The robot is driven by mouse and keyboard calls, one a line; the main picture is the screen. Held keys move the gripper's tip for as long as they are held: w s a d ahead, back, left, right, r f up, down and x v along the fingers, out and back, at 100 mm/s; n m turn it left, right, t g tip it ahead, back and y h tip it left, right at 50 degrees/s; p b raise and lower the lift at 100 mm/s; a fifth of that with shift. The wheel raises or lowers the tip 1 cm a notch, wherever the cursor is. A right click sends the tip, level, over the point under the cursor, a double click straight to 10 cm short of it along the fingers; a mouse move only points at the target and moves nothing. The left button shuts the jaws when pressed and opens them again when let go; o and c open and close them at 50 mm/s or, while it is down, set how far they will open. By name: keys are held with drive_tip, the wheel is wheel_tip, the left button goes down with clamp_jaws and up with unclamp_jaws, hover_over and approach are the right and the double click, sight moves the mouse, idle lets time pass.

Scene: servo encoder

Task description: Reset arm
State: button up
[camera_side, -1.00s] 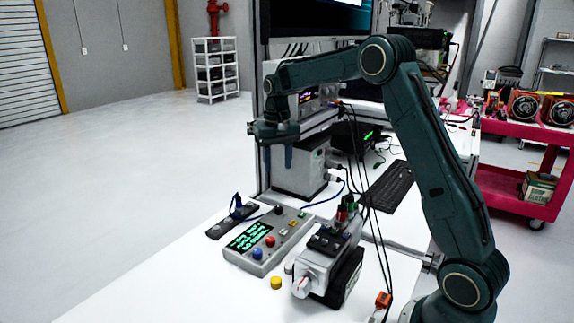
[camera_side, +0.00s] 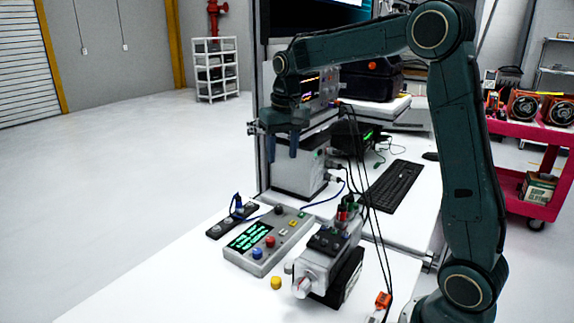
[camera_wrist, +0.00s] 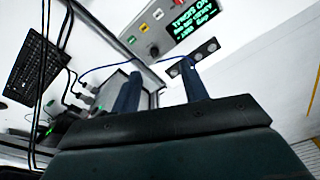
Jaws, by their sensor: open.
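My gripper (camera_side: 284,150) hangs with its two blue fingers pointing down, in front of the grey box at the back of the table in the side view. The fingers are apart and nothing is between them. In the wrist view my gripper (camera_wrist: 160,88) shows both fingers spread and empty. My dark green arm rises at the right and reaches left across the top of the side view.
A control box (camera_side: 268,240) with a green-text screen and coloured buttons sits on the white table. A servo device (camera_side: 326,262), a yellow cap (camera_side: 276,283) and a keyboard (camera_side: 395,187) are nearby. Black cables hang near my arm. The table's front left is clear.

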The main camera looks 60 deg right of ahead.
drive_tip(key=s+a+r+n+t, duration=0.1)
drive_tip(key=s+a+r, duration=0.1)
drive_tip(key=s+a, duration=0.3)
drive_tip(key=s+a+r+n+t, duration=0.1)
drive_tip(key=s+a+r+n, duration=0.15)
drive_tip(key=s, duration=0.55)
drive_tip(key=s+a+f+n+t, duration=0.1)
drive_tip(key=s+a, duration=0.1)
drive_tip(key=s, duration=0.4)
drive_tip(key=s+a+f+n+t, duration=0.1)
drive_tip(key=s+a+f, duration=0.1)
drive_tip(key=s, duration=0.5)
drive_tip(key=shift+a+f, duration=0.2)
